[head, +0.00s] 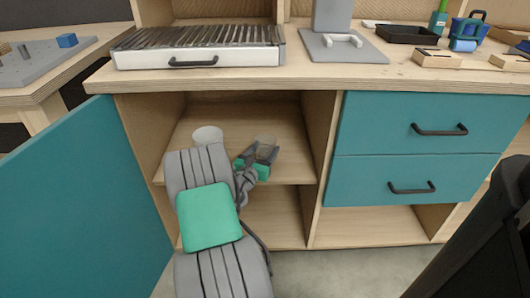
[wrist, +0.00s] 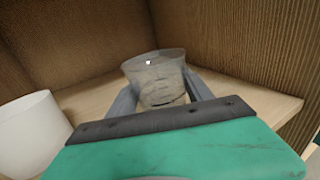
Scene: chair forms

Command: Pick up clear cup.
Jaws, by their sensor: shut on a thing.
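The clear cup (wrist: 156,68) stands upright between the fingers of my gripper (wrist: 160,98) in the wrist view. My gripper is shut on it, with a finger on each side. In the head view the clear cup (head: 266,141) shows faintly between the fingertips of my gripper (head: 258,154), inside the open cabinet above its shelf. The cup's lower part is partly hidden by my gripper, and I cannot tell whether its base touches the shelf.
A white cup (wrist: 30,133) stands left of my gripper; it also shows in the head view (head: 208,134). The cabinet shelf (head: 290,165) has side walls close by. A teal door (head: 80,200) stands open at left. Teal drawers (head: 415,150) are at right.

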